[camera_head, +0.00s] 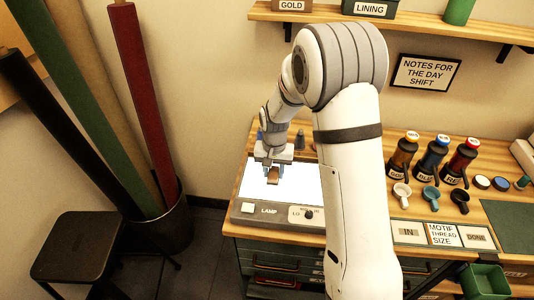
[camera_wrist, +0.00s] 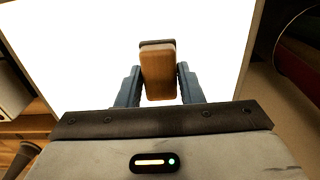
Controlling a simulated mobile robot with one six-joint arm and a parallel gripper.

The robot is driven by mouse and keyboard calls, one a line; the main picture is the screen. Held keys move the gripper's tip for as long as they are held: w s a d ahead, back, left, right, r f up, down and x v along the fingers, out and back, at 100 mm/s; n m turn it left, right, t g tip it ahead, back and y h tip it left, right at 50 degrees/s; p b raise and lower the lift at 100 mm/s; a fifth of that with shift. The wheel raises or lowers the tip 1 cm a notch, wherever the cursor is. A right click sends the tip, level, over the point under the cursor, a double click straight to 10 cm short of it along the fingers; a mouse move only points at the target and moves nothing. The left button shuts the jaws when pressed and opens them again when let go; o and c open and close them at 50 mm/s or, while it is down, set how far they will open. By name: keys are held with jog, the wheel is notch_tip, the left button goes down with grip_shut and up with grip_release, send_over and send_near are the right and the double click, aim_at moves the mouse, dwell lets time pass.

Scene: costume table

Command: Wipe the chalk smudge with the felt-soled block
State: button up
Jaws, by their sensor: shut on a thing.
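My gripper (camera_wrist: 159,92) is shut on the felt-soled block (camera_wrist: 157,72), a brown wooden block with a dark layer at its far edge in the wrist view. In the head view the block (camera_head: 273,175) shows between the fingers of my gripper (camera_head: 273,173), over the bright white lamp panel (camera_head: 308,193). I cannot tell whether the block touches the panel. The panel also fills the upper part of the wrist view (camera_wrist: 80,50). No chalk smudge can be made out on the glaring white surface; my arm hides part of the panel.
A control strip with a switch and knob (camera_head: 309,214) runs along the panel's front. Dark bottles (camera_head: 433,157) and small cups (camera_head: 431,194) stand to the right. A bin of fabric rolls (camera_head: 170,222) and a black stool (camera_head: 80,245) stand on the floor at left.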

jog(key=shift+w+a, duration=0.1)
jog(key=shift+a, duration=0.75)
notch_tip(320, 180, up, 3)
jog(key=shift+w+f+p, duration=0.1)
jog(key=shift+w+p, duration=0.05)
jog(key=shift+p, duration=0.45)
jog(key=shift+r+p, duration=0.5)
jog(key=shift+r, duration=0.25)
jog(key=shift+r+p, duration=1.15)
jog(key=shift+r, duration=0.9)
